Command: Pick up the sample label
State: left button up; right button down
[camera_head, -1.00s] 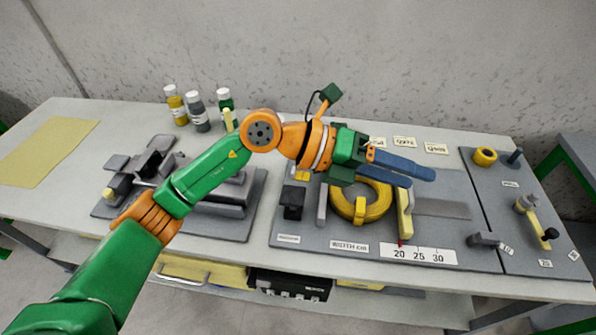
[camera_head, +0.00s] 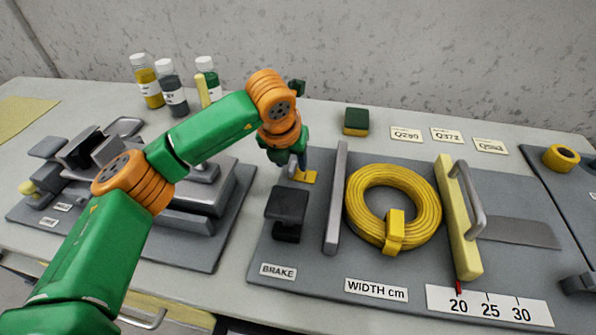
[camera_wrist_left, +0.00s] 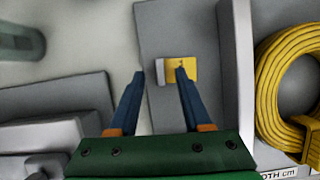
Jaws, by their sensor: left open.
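In the left wrist view my left gripper (camera_wrist_left: 160,72) is open, with two blue fingers pointing toward the label. The right finger overlaps the label in the picture, and the left finger is left of its white end. I cannot tell whether a finger touches the label. My right gripper is out of view.
A grey bar (camera_head: 336,200) stands right of the label, then a yellow cable coil (camera_head: 360,225). A black brake block (camera_head: 287,212) is in front. Grey blocks (camera_head: 205,190) lie left. White cards (camera_head: 406,134) and a green-yellow block (camera_head: 356,121) lie behind.

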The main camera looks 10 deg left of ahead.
pick_arm(q)
jog(key=shift+x, duration=0.8)
grip_shut()
